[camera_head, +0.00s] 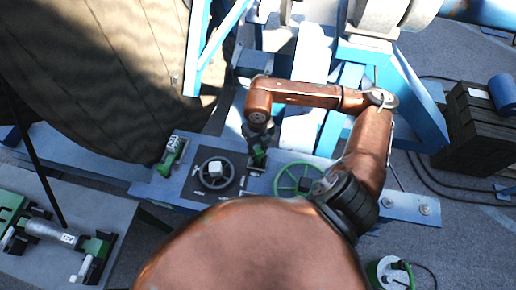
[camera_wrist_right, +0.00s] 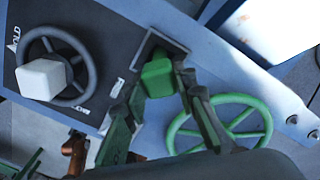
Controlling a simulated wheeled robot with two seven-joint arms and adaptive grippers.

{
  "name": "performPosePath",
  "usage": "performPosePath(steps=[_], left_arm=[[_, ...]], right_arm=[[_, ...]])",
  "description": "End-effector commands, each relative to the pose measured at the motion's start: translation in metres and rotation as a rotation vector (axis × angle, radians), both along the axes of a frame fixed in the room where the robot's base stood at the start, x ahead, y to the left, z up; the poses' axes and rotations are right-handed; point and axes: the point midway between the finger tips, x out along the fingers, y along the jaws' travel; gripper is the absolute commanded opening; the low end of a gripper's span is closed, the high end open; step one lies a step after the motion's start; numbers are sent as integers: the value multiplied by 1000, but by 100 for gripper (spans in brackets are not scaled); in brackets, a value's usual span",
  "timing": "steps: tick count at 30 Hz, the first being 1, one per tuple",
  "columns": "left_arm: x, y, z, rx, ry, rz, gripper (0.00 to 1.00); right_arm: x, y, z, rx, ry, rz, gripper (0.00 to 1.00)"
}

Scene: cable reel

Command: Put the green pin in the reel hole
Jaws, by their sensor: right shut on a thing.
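My right gripper (camera_head: 258,158) reaches down over the blue control panel (camera_head: 225,195). In the right wrist view its fingers (camera_wrist_right: 160,85) are shut on a green block-shaped piece (camera_wrist_right: 157,77), which seems to be the green pin's head. The rest of that piece is hidden. It is close to a dark square frame (camera_wrist_right: 178,42) on the panel; I cannot tell whether it touches or sits inside it. The large dark cable reel (camera_head: 100,75) stands at upper left. I cannot make out its hole. My left gripper is not in view.
The panel carries a dark handwheel (camera_head: 216,174) with a pale block at its hub, a green handwheel (camera_head: 298,180) and a green-and-white fitting (camera_head: 172,155). A bench (camera_head: 120,215) with green clamps is at left. A black crate (camera_head: 476,125) and cables lie on the right floor.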

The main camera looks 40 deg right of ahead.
Motion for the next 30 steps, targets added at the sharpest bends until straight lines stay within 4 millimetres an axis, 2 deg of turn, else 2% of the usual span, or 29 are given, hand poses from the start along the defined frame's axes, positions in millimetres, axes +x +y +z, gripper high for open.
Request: performPosePath(steps=[18, 30], left_arm=[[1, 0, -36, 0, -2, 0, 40], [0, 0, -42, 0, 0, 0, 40]], right_arm=[[1, 0, -38, 0, -2, 0, 0], [1, 0, -43, 0, -2, 0, 0]])
